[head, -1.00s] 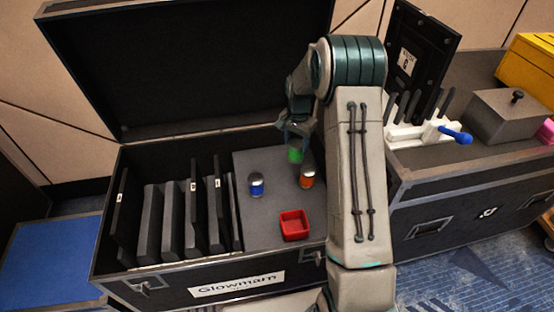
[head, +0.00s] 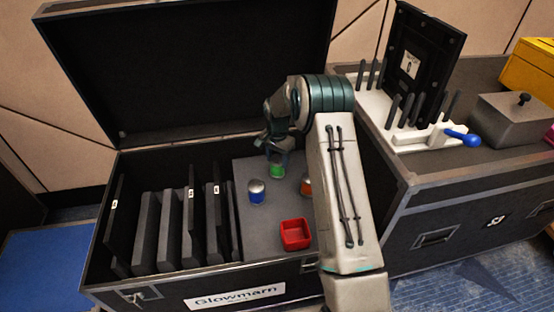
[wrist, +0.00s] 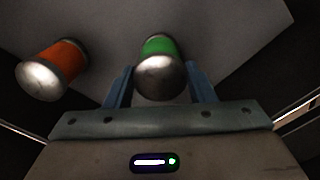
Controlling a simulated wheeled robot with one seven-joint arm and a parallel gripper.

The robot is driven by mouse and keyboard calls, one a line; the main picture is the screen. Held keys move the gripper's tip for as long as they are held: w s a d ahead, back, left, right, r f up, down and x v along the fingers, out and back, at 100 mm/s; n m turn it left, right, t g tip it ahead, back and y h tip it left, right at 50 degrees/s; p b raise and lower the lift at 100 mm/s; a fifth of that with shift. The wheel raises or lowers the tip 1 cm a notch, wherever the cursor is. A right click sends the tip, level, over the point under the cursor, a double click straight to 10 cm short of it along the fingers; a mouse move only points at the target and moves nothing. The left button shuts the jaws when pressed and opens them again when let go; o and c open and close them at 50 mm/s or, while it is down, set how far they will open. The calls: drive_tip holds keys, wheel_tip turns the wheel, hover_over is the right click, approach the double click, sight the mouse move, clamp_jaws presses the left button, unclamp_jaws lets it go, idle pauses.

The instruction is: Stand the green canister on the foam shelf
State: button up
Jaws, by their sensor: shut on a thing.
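The green canister (head: 277,171) is in my gripper (head: 277,150), over the grey foam shelf (head: 262,232) in the open case. In the wrist view the green canister (wrist: 160,68) with its silver cap sits between the two blue fingers of my gripper (wrist: 160,88), which is shut on it. The canister looks upright in the head view. I cannot tell whether its base touches the foam.
A blue canister (head: 256,191) stands left of the green one. An orange canister (head: 306,185) is to the right, partly behind my arm; it also shows in the wrist view (wrist: 62,62). A red tray (head: 295,235) lies in front. Slotted panels (head: 172,225) fill the case's left side.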

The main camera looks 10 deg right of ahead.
drive_tip(key=shift+f, duration=0.2)
drive_tip(key=o, duration=1.1)
drive_tip(key=shift+c, duration=0.2)
